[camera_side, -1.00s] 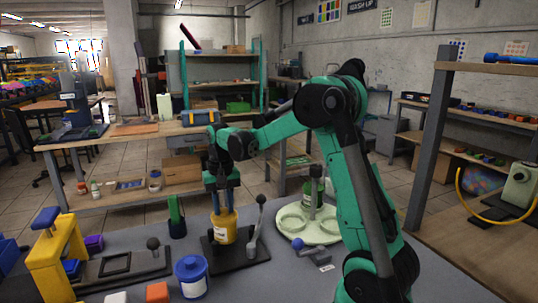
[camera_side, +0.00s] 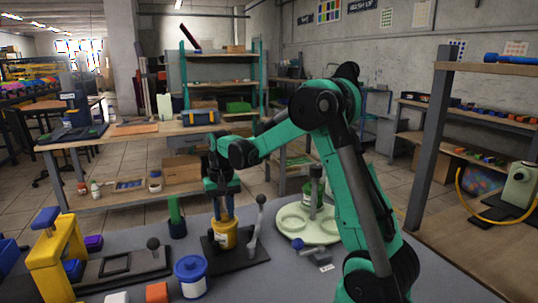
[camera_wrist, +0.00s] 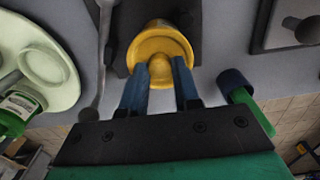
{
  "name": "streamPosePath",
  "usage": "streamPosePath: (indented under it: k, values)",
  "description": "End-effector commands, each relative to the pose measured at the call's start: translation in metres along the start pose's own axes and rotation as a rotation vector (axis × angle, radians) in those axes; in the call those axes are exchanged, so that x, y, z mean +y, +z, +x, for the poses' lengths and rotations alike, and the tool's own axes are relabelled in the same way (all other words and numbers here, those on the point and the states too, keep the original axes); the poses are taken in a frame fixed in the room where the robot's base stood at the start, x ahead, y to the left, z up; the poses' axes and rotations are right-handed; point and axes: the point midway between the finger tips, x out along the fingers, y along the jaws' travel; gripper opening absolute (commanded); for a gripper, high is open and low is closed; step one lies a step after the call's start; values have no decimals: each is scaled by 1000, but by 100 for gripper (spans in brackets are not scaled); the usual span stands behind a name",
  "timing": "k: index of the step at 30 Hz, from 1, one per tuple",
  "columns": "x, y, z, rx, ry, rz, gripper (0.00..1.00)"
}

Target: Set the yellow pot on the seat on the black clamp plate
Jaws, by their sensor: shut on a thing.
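The yellow pot (camera_side: 223,236) is upright above or on the black clamp plate (camera_side: 250,256), at the middle of the grey table in the side view. I cannot tell whether its base touches the seat, which is hidden beneath it. My gripper (camera_side: 223,216) points down with its blue fingers closed on the pot's top. In the wrist view, the fingers of my gripper (camera_wrist: 159,75) lie on both sides of the narrow top of the yellow pot (camera_wrist: 158,32). The grey clamp lever with a dark ball knob (camera_side: 261,200) stands upright just right of the pot.
A pale green round tray (camera_side: 325,236) with a green bottle (camera_side: 313,190) stands to the right. A blue-lidded jar (camera_side: 190,276) is in front. A yellow frame (camera_side: 50,262) stands farther left.

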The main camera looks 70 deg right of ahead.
Motion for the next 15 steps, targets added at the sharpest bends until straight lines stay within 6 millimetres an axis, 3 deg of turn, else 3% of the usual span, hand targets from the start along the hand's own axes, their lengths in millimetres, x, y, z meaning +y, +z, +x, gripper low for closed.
streamPosePath:
  k: [13, 14, 15]
  values:
    - [0, 0, 4, 0, 0, 0, 10]
    - [0, 0, 4, 0, 0, 0, 29]
    - [0, 0, 4, 0, 0, 0, 41]
